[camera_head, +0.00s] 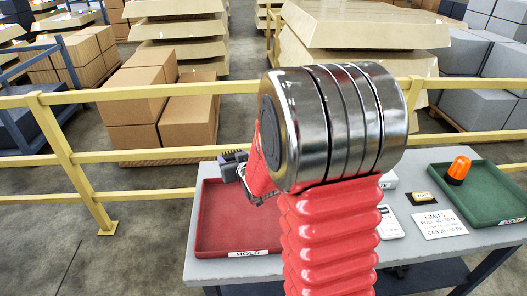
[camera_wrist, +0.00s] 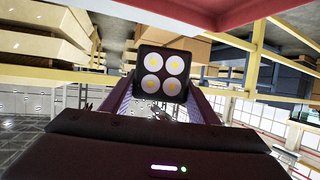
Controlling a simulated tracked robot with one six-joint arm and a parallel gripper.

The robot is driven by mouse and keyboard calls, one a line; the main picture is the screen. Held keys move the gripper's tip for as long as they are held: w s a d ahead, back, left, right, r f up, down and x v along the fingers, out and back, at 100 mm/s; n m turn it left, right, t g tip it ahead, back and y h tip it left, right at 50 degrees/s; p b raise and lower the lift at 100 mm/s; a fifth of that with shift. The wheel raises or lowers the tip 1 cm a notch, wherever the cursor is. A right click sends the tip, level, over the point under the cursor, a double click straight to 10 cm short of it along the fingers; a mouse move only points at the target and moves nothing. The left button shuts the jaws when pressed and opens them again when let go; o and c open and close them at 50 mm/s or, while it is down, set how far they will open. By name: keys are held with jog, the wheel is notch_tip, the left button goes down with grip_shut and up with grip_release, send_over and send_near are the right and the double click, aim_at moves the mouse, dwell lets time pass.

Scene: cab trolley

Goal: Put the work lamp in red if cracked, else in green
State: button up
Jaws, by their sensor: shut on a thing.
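The work lamp (camera_wrist: 162,75) is a dark square block with four round pale lenses, each with a yellow centre. I see no crack on its face at this size. My gripper (camera_wrist: 160,108) is shut on it. In the head view the dark ribbed lamp (camera_head: 232,158) is by my gripper (camera_head: 243,178), above the upper part of the red tray (camera_head: 215,225), which is labelled HOLD. My own arm hides part of that tray and gripper. The green tray (camera_head: 490,212) is at the table's right and holds an orange beacon (camera_head: 459,168).
The grey table (camera_head: 420,260) also carries a white limits card (camera_head: 440,224), a small black and yellow item (camera_head: 422,198) and a pale device (camera_head: 390,223). A yellow railing (camera_head: 150,155) runs behind it. Cartons (camera_head: 135,110) stand beyond.

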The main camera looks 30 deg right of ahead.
jog(key=a+n+y, duration=0.2)
jog(key=a, duration=1.5)
jog(key=shift+s+a+f+y, duration=0.2)
jog(key=shift+a+f+y, duration=0.1)
jog(key=shift+a+f, duration=0.1)
jog(key=shift+d, duration=0.1)
